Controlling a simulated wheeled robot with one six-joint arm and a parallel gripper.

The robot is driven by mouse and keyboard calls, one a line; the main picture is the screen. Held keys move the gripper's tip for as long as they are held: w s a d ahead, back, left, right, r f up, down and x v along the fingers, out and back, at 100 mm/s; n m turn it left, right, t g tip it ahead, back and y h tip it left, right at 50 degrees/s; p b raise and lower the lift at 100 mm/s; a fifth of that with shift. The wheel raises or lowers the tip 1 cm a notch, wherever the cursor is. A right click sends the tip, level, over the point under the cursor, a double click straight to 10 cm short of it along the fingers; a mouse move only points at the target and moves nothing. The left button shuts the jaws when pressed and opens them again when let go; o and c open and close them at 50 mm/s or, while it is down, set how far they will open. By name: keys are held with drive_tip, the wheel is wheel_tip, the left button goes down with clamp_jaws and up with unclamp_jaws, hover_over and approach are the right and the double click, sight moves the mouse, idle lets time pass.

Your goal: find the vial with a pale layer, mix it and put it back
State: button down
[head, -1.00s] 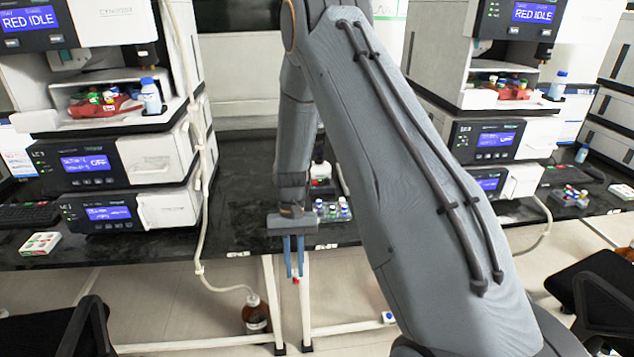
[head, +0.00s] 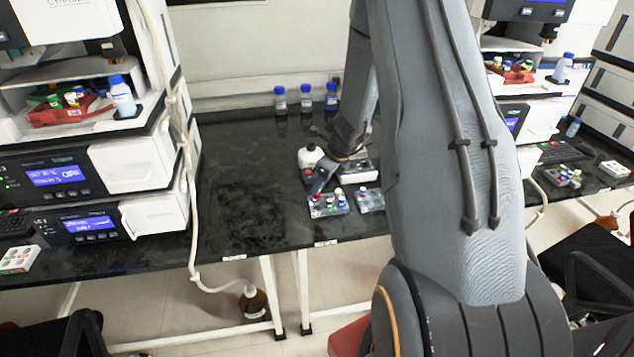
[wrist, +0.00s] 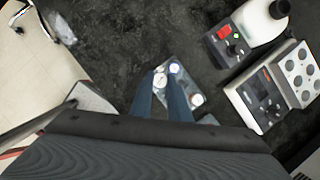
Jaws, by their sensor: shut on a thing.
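My gripper (head: 318,189) is low over the left vial rack (head: 331,211) on the black bench in the head view. Its blue fingers are shut on a small vial, whose round pale top (wrist: 160,80) shows between the fingertips in the wrist view. In the wrist view the rack (wrist: 196,99) lies under and beside the fingers. Several vials with coloured caps stand in it. I cannot tell whether the held vial is in a slot or just above one. Its liquid and any pale layer are hidden.
A second rack (head: 370,203) stands just right. Blue-capped bottles (head: 306,101) line the back. The bench left of the rack is clear.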

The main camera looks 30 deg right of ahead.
sight(319, 198)
drive_tip(key=shift+f+b, duration=1.85)
drive_tip(key=shift+f, duration=0.05)
drive_tip(key=shift+f+b, duration=0.6)
drive_tip(key=shift+f, duration=0.1)
idle(0.6)
drive_tip(key=shift+f+b, duration=0.3)
drive_tip(key=shift+b, duration=0.05)
drive_tip(key=c, duration=1.3)
unclamp_jaws()
drive_tip(key=shift+r, duration=0.1)
drive_tip(key=shift+r+p, duration=2.85)
drive_tip(key=shift+p, duration=0.25)
